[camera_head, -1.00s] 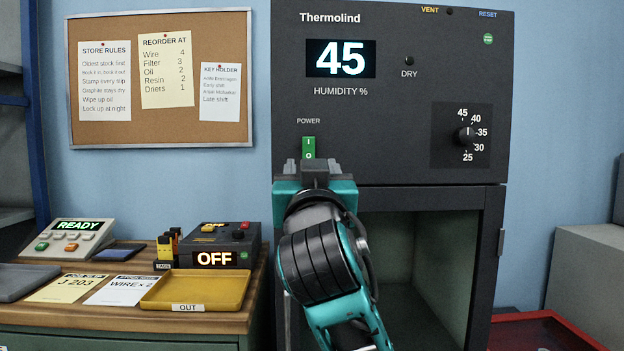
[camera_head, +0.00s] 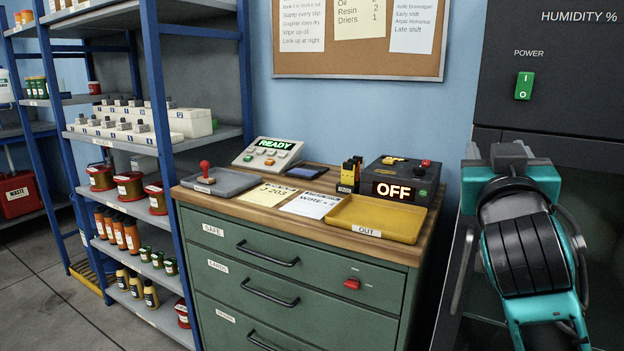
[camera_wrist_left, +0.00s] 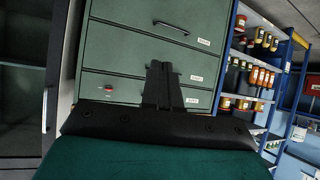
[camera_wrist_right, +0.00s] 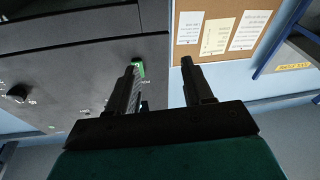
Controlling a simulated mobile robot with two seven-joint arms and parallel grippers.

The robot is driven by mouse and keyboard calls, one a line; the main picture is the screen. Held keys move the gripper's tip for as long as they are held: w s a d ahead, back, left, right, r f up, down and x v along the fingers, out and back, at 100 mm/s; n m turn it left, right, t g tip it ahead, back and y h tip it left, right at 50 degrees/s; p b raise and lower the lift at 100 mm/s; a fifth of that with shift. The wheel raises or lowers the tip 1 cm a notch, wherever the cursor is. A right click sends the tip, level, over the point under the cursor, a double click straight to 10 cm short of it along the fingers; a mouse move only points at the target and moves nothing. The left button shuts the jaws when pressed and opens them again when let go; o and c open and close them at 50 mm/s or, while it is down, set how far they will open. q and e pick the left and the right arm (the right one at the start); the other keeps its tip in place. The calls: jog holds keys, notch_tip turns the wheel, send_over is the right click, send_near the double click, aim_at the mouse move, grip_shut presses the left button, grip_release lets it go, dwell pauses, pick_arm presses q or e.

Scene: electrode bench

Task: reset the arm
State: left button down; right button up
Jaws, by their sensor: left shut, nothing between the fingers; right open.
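My right gripper (camera_head: 513,152) shows from behind in the head view, in front of the dark cabinet (camera_head: 562,110) and below its green power switch (camera_head: 524,86). In the right wrist view my right gripper (camera_wrist_right: 160,66) is open and empty. The switch (camera_wrist_right: 138,68) shows there beside the left finger's tip; I cannot tell the gap in depth. My left gripper (camera_wrist_left: 163,70) shows only in the left wrist view. Its fingers are together with nothing between them, in front of the green drawer unit (camera_wrist_left: 125,50). The left arm is outside the head view.
On the drawer unit's wooden top stand a READY panel (camera_head: 268,153), a grey tray with a red-handled stamp (camera_head: 205,172), a yellow OUT tray (camera_head: 375,218) and a box reading OFF (camera_head: 400,180). A blue-framed shelf (camera_head: 165,150) with jars stands left. Floor (camera_head: 50,305) is clear at lower left.

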jog(key=s+a+f+n+g+y+p, duration=0.1)
jog(key=a+f+n+g+y+p, duration=0.2)
jog(key=f, duration=1)
jog(key=a+f+n+g+y+p, duration=0.1)
jog(key=a+f+n+y+p, duration=0.3)
jog(key=f, duration=0.9)
pick_arm(q)
jog(key=shift+y, duration=0.6)
jog(key=a+r, duration=0.1)
jog(key=s+a+r, duration=0.1)
jog(key=r, duration=0.2)
jog(key=shift+s+a+r+p, duration=0.15)
jog(key=shift+s+a+p, duration=0.15)
jog(key=shift+a, duration=0.1)
pick_arm(e)
jog(key=s+a+f+m+g+y, duration=0.1)
jog(key=s+a+f+g+y, duration=0.1)
jog(key=s+f, duration=1.4)
jog(key=shift+s+g+y, duration=0.6)
jog(key=shift+s+g, duration=0.05)
jog(key=shift+g, duration=0.15)
jog(key=shift+f, duration=0.1)
